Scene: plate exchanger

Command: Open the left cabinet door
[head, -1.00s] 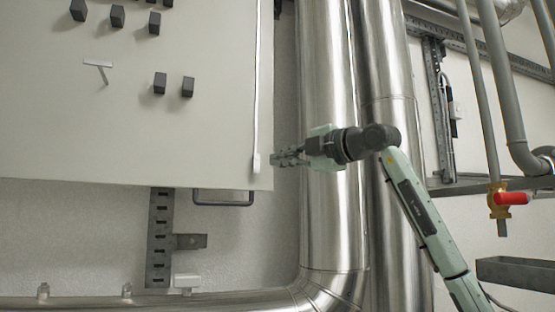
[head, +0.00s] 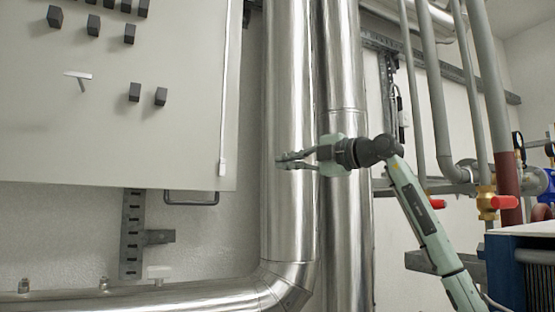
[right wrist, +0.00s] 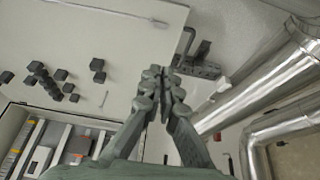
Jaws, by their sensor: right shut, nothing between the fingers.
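A pale grey cabinet door panel (head: 150,130) with several black knobs (head: 134,92) and a T-shaped handle (head: 79,77) fills the left of the head view. A white strip (head: 224,100) runs down near its right edge. The panel (right wrist: 110,60) also shows in the right wrist view, beside an uncovered cabinet interior (right wrist: 55,145) with coloured components at lower left. I cannot tell how far the panel is swung. My right gripper (head: 279,161) is shut and empty, right of the panel's lower right edge and apart from it in the picture. It also shows in the right wrist view (right wrist: 161,75). My left gripper is not in view.
Shiny vertical pipes (head: 290,100) stand behind my right gripper and bend into a low horizontal pipe (head: 190,297). A slotted bracket (head: 132,235) hangs below the panel. Valves with red handles (head: 504,202) and a blue unit (head: 520,270) are at the right.

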